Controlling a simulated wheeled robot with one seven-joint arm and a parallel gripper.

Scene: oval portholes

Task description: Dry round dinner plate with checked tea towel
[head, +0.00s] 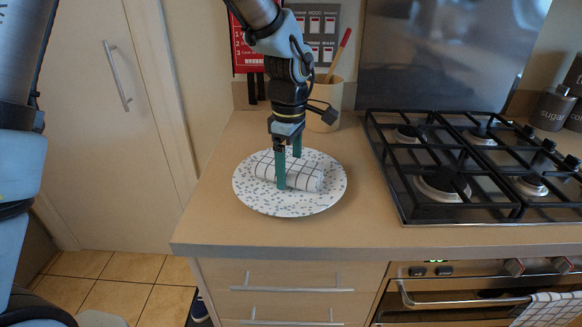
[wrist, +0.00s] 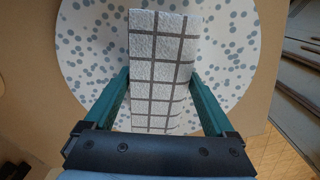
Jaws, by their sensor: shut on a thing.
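A round white dinner plate (head: 290,206) with grey-blue spots lies flat on the worktop. It fills much of the wrist view (wrist: 85,45). A white tea towel (head: 307,178) with dark checks, folded or rolled into a pad, rests on or just over the plate's middle. My gripper (head: 289,170) points down over the plate with its green fingers on both sides of the towel. In the wrist view my gripper (wrist: 160,90) is shut on the towel (wrist: 160,60), one finger at each long side. The towel's underside is hidden, so its contact with the plate cannot be seen.
A gas hob (head: 470,165) with black grates stands to the right. A utensil pot (head: 325,103) stands behind the plate. The worktop (head: 230,228) is bare around the plate, and its front edge is close. A checked towel (head: 550,310) hangs on the oven handle.

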